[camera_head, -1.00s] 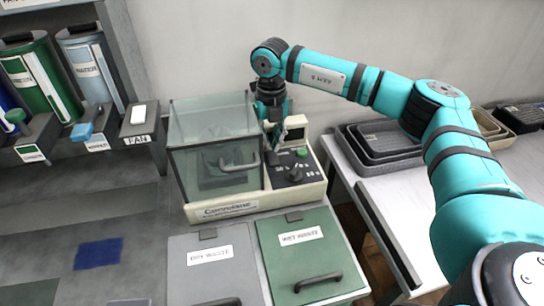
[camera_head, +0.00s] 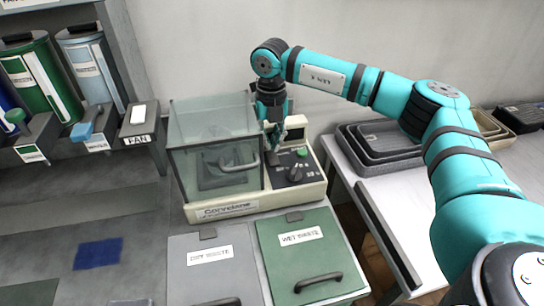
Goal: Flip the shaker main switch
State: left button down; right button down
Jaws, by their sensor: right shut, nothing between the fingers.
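The shaker (camera_head: 225,208) is a cream machine with a clear, handled enclosure on its left and a control panel on its right. I cannot tell which control is the main switch; part of the panel is behind my gripper. My right gripper (camera_head: 273,148) points down at the panel's left side, beside the enclosure. It is shut and empty; whether it touches the panel cannot be told. My left gripper is out of view.
Grey and green waste lids (camera_head: 298,238) lie in front of the shaker. A box marked FAN (camera_head: 139,124) with a white switch stands at left, beside canisters (camera_head: 92,67). Stacked grey trays (camera_head: 386,160) sit on the right table. The wall is close behind.

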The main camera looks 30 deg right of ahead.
aim_at(271, 153)
jog(key=shift+f+b, duration=0.75)
jog(key=shift+f, duration=0.55)
dwell(0.4)
jog(key=shift+r+p, duration=0.7)
jog(key=shift+r, duration=0.2)
jog(key=shift+r+p, duration=1.6)
jog(key=shift+r, duration=1.05)
